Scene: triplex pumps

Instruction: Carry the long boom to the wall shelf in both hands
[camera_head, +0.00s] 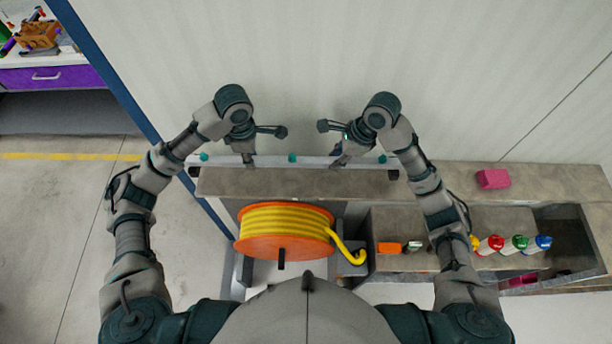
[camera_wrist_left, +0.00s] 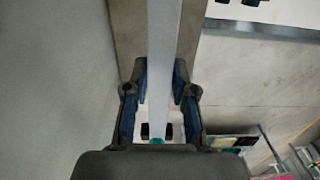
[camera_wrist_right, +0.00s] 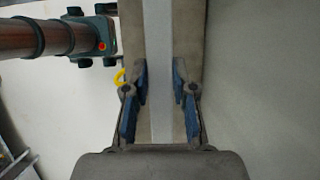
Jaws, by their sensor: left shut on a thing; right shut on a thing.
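The long boom (camera_head: 270,161) is a straight pale grey bar with teal marks and dark ends. It lies level along the wall, over the brown-grey wall shelf (camera_head: 300,184). My left gripper (camera_head: 248,161) is shut on its left part, and my right gripper (camera_head: 338,161) is shut on its right part. In the left wrist view the boom (camera_wrist_left: 164,40) runs between the fingers (camera_wrist_left: 160,92). In the right wrist view the boom (camera_wrist_right: 157,40) also runs between the fingers (camera_wrist_right: 158,88). I cannot tell whether the boom touches the shelf.
An orange reel with yellow hose (camera_head: 284,232) stands below the shelf. To the right are a bench with an orange block (camera_head: 389,248), several colour-capped bottles (camera_head: 490,244) and a pink block (camera_head: 493,179). A purple-drawer bench (camera_head: 45,77) stands far left. The floor at left is clear.

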